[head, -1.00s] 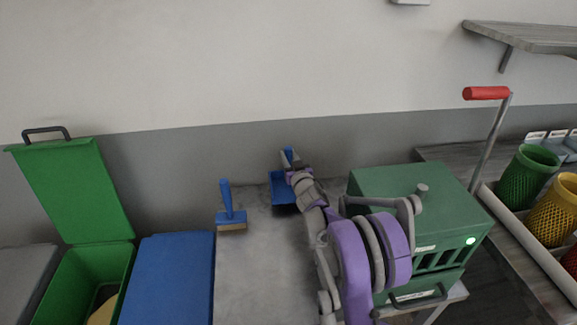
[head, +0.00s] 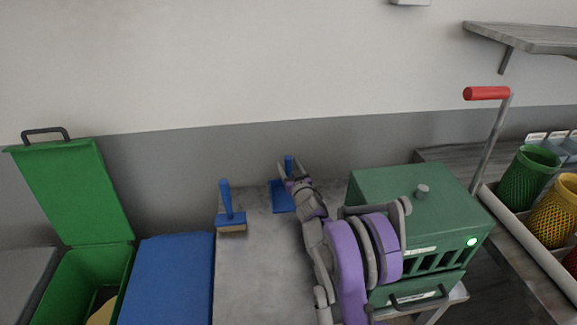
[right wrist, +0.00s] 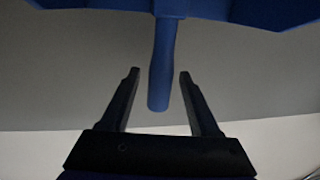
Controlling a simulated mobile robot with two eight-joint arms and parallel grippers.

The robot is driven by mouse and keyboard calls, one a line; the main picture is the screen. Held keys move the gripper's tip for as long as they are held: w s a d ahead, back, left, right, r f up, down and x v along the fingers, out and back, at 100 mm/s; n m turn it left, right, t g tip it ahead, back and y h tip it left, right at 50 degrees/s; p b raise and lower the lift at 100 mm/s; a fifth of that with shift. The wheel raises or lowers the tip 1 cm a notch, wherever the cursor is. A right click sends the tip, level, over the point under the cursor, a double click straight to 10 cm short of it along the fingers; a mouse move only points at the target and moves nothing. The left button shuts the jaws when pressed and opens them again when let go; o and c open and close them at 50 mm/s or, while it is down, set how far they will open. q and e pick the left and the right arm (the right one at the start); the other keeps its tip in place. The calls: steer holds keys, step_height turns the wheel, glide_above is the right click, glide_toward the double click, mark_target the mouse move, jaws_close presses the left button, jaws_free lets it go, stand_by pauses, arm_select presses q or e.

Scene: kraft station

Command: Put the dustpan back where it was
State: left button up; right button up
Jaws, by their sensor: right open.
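The blue dustpan (head: 281,197) is at the back of the grey worktop against the wall, its handle upward. My right gripper (head: 284,168) is right at the handle and partly hides the dustpan. In the right wrist view the dustpan pan (right wrist: 225,10) spans the top edge. Its handle (right wrist: 161,75) points toward the gripper, and its end lies between the two open fingers (right wrist: 160,80) with a gap on each side. A blue hand brush (head: 229,212) stands to the left, handle up. My left gripper is not in view.
A green box with a vent and crank (head: 420,190) stands close to the right of my arm. A blue lid (head: 170,275) and an open green bin (head: 95,280) are on the left. The worktop (head: 250,270) is clear in front of the brush.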

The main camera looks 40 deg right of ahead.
steer(key=shift+r, duration=0.1)
steer(key=shift+s+r, duration=0.1)
steer(key=shift+r, duration=0.05)
steer(key=b+v, duration=0.1)
steer(key=v, duration=1)
steer(key=shift+s, duration=0.4)
steer(key=shift+a, duration=0.1)
stand_by(0.6)
